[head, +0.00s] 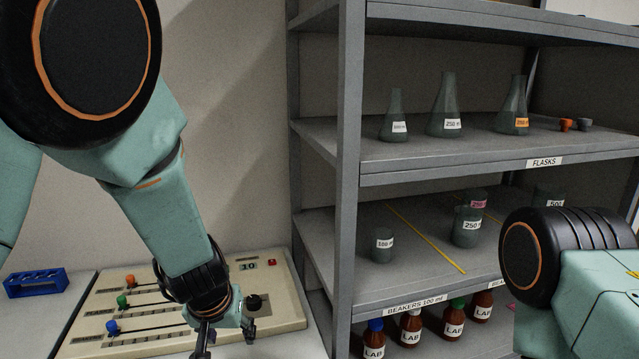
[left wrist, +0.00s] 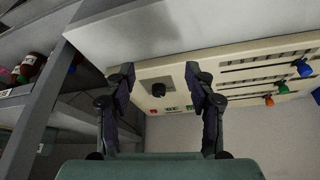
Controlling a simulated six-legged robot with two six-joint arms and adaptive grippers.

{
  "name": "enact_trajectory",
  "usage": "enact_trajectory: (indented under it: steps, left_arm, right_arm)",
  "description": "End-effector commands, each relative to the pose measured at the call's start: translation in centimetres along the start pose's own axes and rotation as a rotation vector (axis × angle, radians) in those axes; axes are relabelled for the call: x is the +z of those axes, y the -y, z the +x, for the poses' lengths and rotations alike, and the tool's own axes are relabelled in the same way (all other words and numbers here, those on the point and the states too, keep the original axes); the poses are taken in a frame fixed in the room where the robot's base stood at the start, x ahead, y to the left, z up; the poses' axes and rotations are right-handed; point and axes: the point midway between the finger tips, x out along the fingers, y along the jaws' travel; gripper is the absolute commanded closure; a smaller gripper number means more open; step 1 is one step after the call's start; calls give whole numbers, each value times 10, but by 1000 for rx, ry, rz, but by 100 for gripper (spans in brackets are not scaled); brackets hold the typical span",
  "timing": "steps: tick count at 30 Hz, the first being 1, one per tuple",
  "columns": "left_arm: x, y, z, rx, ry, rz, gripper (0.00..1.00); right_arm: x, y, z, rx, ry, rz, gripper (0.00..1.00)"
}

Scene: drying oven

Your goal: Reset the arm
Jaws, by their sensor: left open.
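My left arm comes in from the upper left in the head view, and its gripper (head: 226,338) hangs low in front of the beige control panel (head: 285,312). In the left wrist view the left gripper (left wrist: 158,85) has its two dark fingers spread apart with nothing between them. The panel (left wrist: 240,58) shows beyond the fingers, with its black knob (left wrist: 159,90) seen between them and apart from them. In the head view the knob (head: 254,302) is just right of the gripper. Part of my right arm shows at the right edge; its gripper is out of view.
A grey shelf rack (head: 347,150) stands right of the panel, holding flasks (head: 446,105), beakers (head: 467,227) and brown bottles (head: 411,328). The panel has orange, green and blue sliders (head: 112,327) and a display (head: 248,266). A blue tube rack (head: 36,283) is at the far left.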

Motion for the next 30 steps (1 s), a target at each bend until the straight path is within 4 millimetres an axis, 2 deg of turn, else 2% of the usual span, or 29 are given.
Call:
enact_trajectory:
  steps: [3, 8, 11, 14, 17, 20, 24, 30]
  left_arm:
    - [-12, 13, 0, -53, -66, -43, 45]
    - [-6, 37, 4, -126, -120, -43, 45]
    - [12, 52, 16, -157, -135, -36, 45]
    - [44, 65, 37, -175, -131, -22, 45]
    - [88, 75, 62, -172, -106, -5, 45]
    - [144, 80, 88, -147, -58, 10, 45]
    - [232, 79, 117, -84, 41, 21, 45]
    - [353, 73, 135, -4, 229, 19, 45]
  right_arm:
    - [0, 0, 0, 0, 0, 0, 100]
    - [0, 0, 1, 0, 0, 0, 100]
    - [0, 0, 6, 0, 0, 0, 100]
    - [0, 0, 14, 0, 0, 0, 100]
    - [0, 0, 24, 0, 0, 0, 100]
    - [0, 0, 36, 0, 0, 0, 100]
    - [0, 0, 55, 0, 1, 0, 100]
    - [0, -1, 79, 0, 1, 0, 100]
